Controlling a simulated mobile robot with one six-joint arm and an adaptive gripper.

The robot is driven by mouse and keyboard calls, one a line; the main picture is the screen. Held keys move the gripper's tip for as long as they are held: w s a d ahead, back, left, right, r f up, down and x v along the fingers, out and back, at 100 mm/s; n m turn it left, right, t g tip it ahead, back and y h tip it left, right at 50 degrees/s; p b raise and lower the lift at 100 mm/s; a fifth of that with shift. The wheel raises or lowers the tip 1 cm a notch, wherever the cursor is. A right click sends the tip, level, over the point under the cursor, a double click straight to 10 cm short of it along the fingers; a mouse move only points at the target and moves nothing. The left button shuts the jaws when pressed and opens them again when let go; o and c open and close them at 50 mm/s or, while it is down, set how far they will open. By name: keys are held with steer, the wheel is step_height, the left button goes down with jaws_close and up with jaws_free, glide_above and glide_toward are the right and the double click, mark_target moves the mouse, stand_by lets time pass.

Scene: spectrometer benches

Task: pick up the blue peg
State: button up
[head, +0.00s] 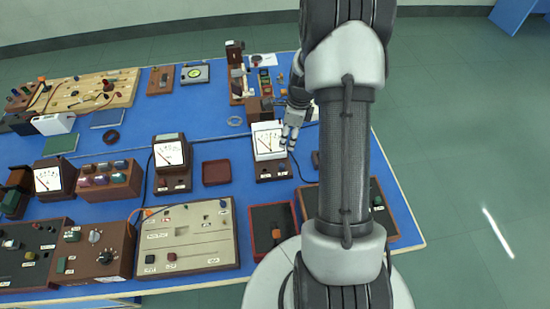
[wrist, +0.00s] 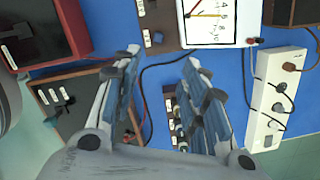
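I cannot pick out the blue peg for certain in either view. In the wrist view my gripper (wrist: 162,60) is open, with its two blue-grey padded fingers well apart and nothing held between them. Below and between the fingers, a dark narrow block (wrist: 171,104) with pale labels and small fittings is partly hidden by the right finger. In the head view my gripper (head: 291,126) is over the blue bench, beside the white-faced meter (head: 268,138). My arm hides part of the bench's right side.
The meter (wrist: 210,22) is close ahead in the wrist view, with a white power strip (wrist: 272,105) to the right and a red tray (wrist: 50,28) at upper left. Cables cross the blue bench (head: 215,115). Several instruments crowd its left side, including a beige panel (head: 187,240).

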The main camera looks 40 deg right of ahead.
steer(key=b, duration=0.2)
glide_above(282, 165)
steer(key=f, duration=0.7)
steer(key=s+f, duration=0.1)
steer(key=f, duration=0.2)
steer(key=shift+d+f, duration=0.2)
steer(key=shift+w+a+f+b, duration=0.15)
steer(key=shift+f+b, duration=0.15)
steer(key=shift+f, duration=0.7)
steer(key=shift+w+f+b, duration=0.15)
steer(key=shift+f+b, duration=0.1)
steer(key=shift+f, duration=0.75)
steer(key=shift+w+a+f+b, duration=0.15)
steer(key=shift+f+b, duration=0.15)
steer(key=shift+f, duration=0.7)
steer(key=shift+d+r, duration=0.1)
jaws_close()
